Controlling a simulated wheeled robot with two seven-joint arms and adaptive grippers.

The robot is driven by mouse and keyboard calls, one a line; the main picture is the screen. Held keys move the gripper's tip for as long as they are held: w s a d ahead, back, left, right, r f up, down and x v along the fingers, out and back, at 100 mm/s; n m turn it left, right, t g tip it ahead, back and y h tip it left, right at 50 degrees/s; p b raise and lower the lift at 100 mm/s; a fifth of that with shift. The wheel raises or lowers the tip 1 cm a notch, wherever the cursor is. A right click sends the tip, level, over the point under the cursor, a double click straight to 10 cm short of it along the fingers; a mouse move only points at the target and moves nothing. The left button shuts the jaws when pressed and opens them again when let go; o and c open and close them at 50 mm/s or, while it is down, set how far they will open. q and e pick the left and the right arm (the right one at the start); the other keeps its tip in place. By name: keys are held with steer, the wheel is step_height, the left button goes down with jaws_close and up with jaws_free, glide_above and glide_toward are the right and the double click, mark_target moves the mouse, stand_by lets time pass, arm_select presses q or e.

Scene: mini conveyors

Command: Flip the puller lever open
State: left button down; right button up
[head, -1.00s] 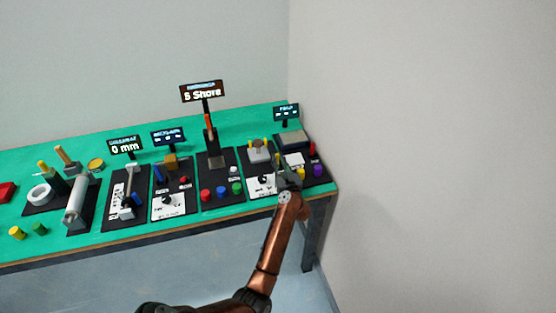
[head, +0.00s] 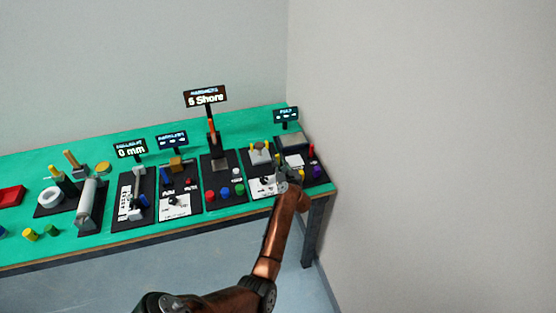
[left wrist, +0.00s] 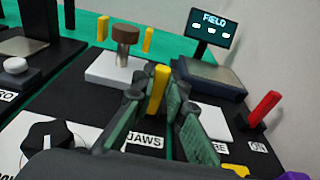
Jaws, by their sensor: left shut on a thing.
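My left gripper (head: 287,174) is at the front of the black-based station near the table's right end. In the left wrist view its two green-padded fingers (left wrist: 160,112) stand on either side of an upright yellow lever (left wrist: 158,88) and are shut on it. The lever rises above a white label reading JAWS (left wrist: 145,142); its foot is hidden by the fingers. I cannot tell from any label that it is the puller lever. Behind it is a white block (left wrist: 108,72) with a brown round-topped post (left wrist: 125,42) between two yellow pegs. My right gripper is not in view.
A FIELD display (left wrist: 211,27) stands behind a grey-topped box at the right. A red lever (left wrist: 264,107) is close to the fingers' right. A black knob (left wrist: 46,142) sits front left. Several other stations with displays fill the green table (head: 120,244) leftward. A wall is close on the right.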

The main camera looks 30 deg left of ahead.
arm_select(q)
steer(key=c, duration=1.9)
jaws_free()
steer(key=shift+c, duration=0.2)
steer(key=v, duration=0.7)
steer(key=shift+s+d, duration=0.15)
steer(key=shift+d, duration=0.1)
